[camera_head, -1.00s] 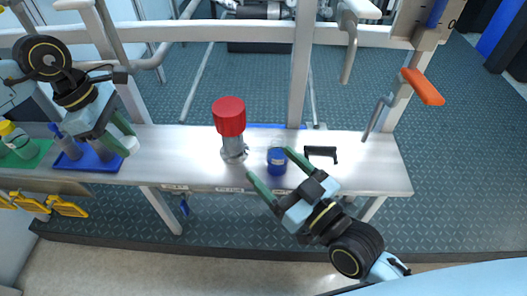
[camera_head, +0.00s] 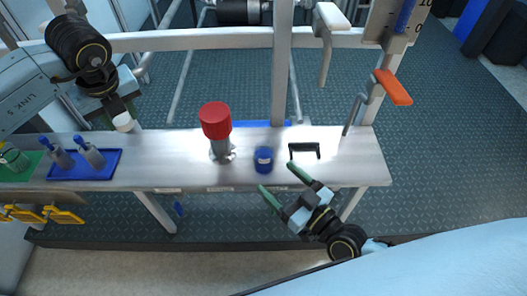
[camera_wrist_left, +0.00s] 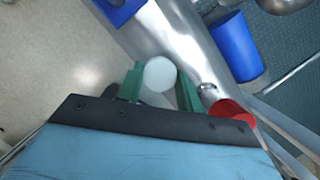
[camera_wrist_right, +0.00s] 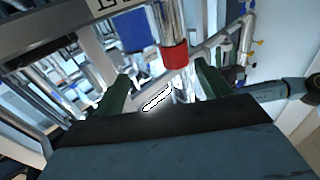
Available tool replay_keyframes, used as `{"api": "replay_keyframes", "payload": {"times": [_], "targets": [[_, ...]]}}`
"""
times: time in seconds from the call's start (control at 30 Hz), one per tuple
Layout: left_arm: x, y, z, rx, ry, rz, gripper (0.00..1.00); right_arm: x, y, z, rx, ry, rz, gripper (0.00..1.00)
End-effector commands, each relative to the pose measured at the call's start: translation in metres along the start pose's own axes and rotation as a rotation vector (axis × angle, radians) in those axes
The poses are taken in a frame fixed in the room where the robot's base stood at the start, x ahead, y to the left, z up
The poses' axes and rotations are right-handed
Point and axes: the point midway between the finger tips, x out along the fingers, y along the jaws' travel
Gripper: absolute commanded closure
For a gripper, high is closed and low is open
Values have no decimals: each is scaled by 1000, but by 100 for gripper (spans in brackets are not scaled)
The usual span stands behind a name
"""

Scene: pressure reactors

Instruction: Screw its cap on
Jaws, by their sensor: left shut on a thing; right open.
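A small white round piece, seemingly the cap (camera_head: 123,122), is held between the fingers of my left gripper (camera_head: 121,113), above the left part of the bench. In the left wrist view the white piece (camera_wrist_left: 160,73) shows as a disc between the green fingers. A dark blue jar (camera_head: 263,160) stands upright on the bench, right of the red-topped metal cylinder (camera_head: 215,121). I cannot tell whether the jar's mouth is open.
A blue tray (camera_head: 60,176) with two blue-topped bottles (camera_head: 90,155) and a green mat (camera_head: 33,157) lie at the left. A black handle (camera_head: 304,151) sits right of the jar. A frame post (camera_head: 282,80) and an orange lever (camera_head: 393,87) stand behind.

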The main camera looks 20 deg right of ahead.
Motion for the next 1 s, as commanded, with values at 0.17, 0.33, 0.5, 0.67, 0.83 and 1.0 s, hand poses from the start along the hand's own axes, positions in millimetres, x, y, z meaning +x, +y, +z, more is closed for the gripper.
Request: {"api": "replay_keyframes", "payload": {"times": [0.17, 0.33, 0.5, 0.67, 0.83, 1.0], "targets": [[-7, -6, 5, -269, 1, 75, 85, -6, 15, 9, -17, -21, 32, 24], [-8, -8, 7, -392, 1, 108, 85, -9, 22, 14, -24, -29, 49, 24], [-8, -8, 7, -417, 1, 114, 85, -10, 23, 15, -25, -31, 53, 24], [-8, -8, 7, -415, 1, 113, 85, -10, 23, 15, -24, -31, 53, 24], [-5, -8, 6, -414, 2, 113, 85, 2, 24, 16, -23, -26, 54, 24], [3, -8, 4, -413, 2, 113, 85, 32, 25, 17, -23, -25, 54, 24]]}}
